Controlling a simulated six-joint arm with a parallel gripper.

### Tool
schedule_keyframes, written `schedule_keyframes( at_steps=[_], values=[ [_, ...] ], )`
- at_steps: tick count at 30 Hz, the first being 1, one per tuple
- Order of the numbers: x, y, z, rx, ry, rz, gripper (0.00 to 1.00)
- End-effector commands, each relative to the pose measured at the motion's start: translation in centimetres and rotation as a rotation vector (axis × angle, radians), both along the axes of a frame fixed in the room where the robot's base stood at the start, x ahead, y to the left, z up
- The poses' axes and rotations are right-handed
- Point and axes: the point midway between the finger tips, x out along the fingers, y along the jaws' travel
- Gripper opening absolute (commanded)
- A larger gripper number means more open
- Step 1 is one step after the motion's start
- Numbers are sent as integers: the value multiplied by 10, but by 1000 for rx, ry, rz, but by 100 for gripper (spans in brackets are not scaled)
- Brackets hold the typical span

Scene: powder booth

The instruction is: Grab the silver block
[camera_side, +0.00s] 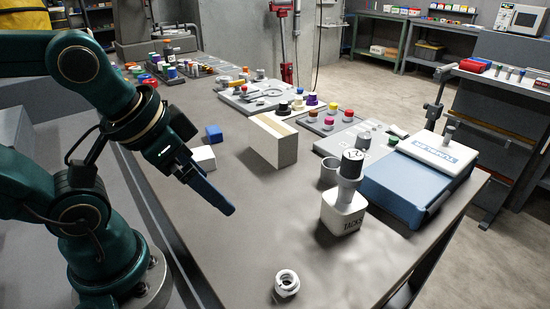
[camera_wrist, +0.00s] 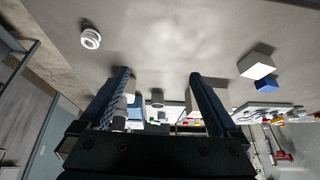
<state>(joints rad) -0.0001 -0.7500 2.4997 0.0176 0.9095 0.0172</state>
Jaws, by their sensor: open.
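A small pale whitish-silver block (camera_side: 203,158) lies on the grey table, in front of a blue block (camera_side: 213,134). In the wrist view the pale block (camera_wrist: 257,66) is at upper right, outside my fingers, with the blue block (camera_wrist: 266,85) just below it. My gripper (camera_side: 228,208) is above the table, nearer the side camera than the pale block and apart from it. In the wrist view my gripper (camera_wrist: 160,76) has its two fingers spread with nothing held between them.
A large white box with a tan stripe (camera_side: 283,150) stands right of the blocks. A white container marked TACKS (camera_side: 343,213) and a blue-and-white case (camera_side: 410,185) are further right. A white ring-shaped fitting (camera_side: 287,283) lies at the front. The table between is clear.

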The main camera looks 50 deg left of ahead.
Motion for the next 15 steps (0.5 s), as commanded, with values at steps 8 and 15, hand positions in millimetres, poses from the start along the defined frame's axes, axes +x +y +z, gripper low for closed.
schedule_keyframes(
  at_steps=[8,15],
  values=[
    [-8,55,-16,341,171,-146,98],
    [-6,116,-28,715,478,-384,98]
  ],
)
